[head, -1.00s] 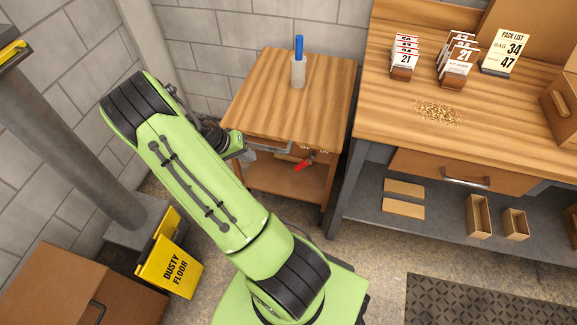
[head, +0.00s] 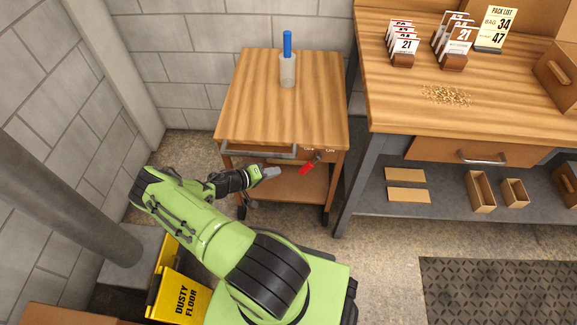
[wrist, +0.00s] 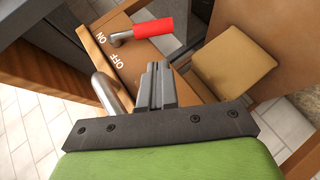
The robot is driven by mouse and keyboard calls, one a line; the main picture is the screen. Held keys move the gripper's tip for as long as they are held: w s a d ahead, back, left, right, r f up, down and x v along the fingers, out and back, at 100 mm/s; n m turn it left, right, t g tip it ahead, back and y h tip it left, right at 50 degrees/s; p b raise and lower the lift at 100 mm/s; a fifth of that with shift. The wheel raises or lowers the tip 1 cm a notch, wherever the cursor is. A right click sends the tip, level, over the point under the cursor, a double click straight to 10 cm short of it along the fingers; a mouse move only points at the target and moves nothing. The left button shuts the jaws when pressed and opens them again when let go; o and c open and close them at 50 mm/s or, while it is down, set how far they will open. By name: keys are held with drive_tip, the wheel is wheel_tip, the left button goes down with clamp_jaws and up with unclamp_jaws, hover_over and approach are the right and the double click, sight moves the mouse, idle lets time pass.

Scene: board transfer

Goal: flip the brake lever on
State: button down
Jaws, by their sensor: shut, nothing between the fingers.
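The brake lever (head: 307,168) has a red handle on a grey pivot, on the front panel of the wooden cart (head: 290,95). In the head view its handle slants down and left from the pivot, below the OFF and ON labels. In the wrist view the red handle (wrist: 153,28) lies beyond my fingertips, with ON and OFF printed on the panel beside its pivot. My gripper (head: 272,172) is shut and empty. It is just left of the lever, apart from it, in front of the cart. Its closed fingers (wrist: 155,72) show in the wrist view.
The cart's grey handle bar (head: 258,153) runs above my gripper, and close beside my fingers in the wrist view (wrist: 105,92). A blue-topped bottle (head: 287,68) stands on the cart. The workbench (head: 400,105) is at right, a yellow floor sign (head: 180,298) at lower left.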

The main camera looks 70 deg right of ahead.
sight(306, 168)
drive_tip(key=b+x, duration=0.2)
drive_tip(key=x, duration=0.8)
drive_tip(key=shift+a, duration=0.25)
